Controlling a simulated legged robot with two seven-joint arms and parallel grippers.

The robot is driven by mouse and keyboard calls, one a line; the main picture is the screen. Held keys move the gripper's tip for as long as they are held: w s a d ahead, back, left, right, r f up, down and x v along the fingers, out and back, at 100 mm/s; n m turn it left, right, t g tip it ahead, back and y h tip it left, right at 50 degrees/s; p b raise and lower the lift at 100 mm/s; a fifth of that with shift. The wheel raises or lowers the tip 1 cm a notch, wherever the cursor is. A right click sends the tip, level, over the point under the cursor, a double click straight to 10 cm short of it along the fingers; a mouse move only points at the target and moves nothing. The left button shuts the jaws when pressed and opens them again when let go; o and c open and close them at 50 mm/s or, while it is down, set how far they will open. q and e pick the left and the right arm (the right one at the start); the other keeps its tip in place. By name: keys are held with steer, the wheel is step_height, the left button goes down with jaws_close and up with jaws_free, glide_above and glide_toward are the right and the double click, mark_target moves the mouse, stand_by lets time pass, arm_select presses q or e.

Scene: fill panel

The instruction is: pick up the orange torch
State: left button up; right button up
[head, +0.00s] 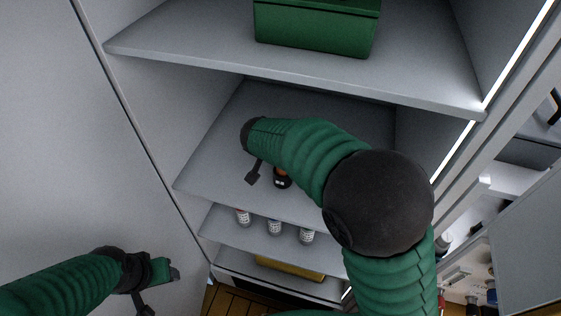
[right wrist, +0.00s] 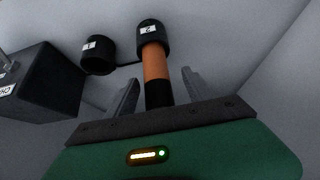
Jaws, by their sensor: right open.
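The orange torch (right wrist: 155,63) has an orange body, a black head with a white label marked 2, and a black lower end. In the right wrist view my right gripper (right wrist: 158,94) is open, with one finger on each side of the torch's black lower end. I cannot tell whether either finger touches it. In the head view my right arm reaches over the middle shelf (head: 215,165) and hides most of the torch (head: 282,178) and the gripper's fingers. My left gripper (head: 168,271) is at the lower left, away from the shelves; its jaws are unclear.
Left of the torch are a black cylinder (right wrist: 97,56) with a label and a dark box (right wrist: 45,82). A green case (head: 316,28) sits on the upper shelf (head: 190,48). Cabinet side walls bound the space.

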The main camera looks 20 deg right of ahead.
steer(key=shift+w+d+f, duration=0.75)
steer(key=shift+s+d+r, duration=0.2)
steer(key=shift+s, duration=0.15)
steer(key=c, duration=0.4)
steer(key=shift+s+a, duration=0.1)
steer(key=c, duration=0.3)
steer(key=shift+a, duration=0.55)
jaws_close()
steer(key=shift+d, duration=0.1)
steer(key=shift+d, duration=0.1)
